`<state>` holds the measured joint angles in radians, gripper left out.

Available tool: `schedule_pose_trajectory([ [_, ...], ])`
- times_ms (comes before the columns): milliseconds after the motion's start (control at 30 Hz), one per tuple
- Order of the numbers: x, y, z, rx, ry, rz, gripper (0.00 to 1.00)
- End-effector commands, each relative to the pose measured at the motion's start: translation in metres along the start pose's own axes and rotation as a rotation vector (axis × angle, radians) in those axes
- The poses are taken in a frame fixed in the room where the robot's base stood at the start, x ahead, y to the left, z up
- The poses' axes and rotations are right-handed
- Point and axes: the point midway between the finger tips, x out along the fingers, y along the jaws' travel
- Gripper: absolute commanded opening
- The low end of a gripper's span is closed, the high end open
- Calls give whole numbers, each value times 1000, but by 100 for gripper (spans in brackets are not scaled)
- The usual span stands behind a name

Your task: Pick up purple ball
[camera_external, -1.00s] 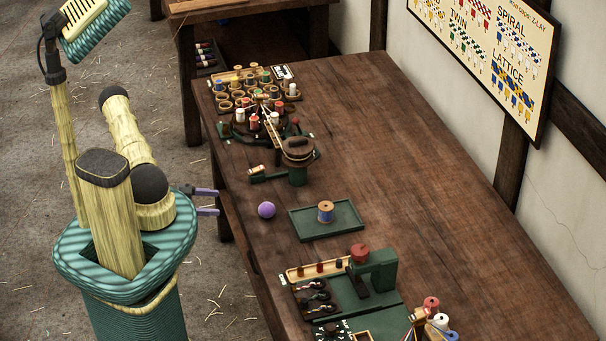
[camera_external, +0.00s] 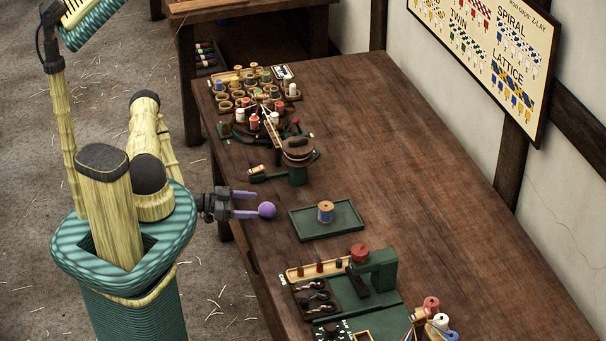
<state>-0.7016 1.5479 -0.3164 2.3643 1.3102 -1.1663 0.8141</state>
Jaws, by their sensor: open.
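The purple ball (camera_external: 267,210) sits near the left edge of the wooden table (camera_external: 400,130). My gripper (camera_external: 252,204) reaches over the table edge from the left. Its two purple fingers are apart and point right at the ball, with their tips at or very near its left side. I cannot tell whether the fingers touch the ball.
A green tray (camera_external: 345,230) with a wooden spool (camera_external: 326,212) lies to the right of the ball. A green stand with a round wooden top (camera_external: 298,150) is behind it. A green press (camera_external: 374,271) stands in front.

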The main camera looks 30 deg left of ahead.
Motion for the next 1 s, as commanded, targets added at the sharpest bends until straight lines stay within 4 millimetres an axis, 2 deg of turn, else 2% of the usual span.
schedule_pose_trajectory([
  [100,7,0,0,0,0,0,71],
  [467,10,1,0,-1,0,1,71],
  [800,52,8,4,0,1,2,71],
  [1000,59,7,6,0,-1,0,71],
])
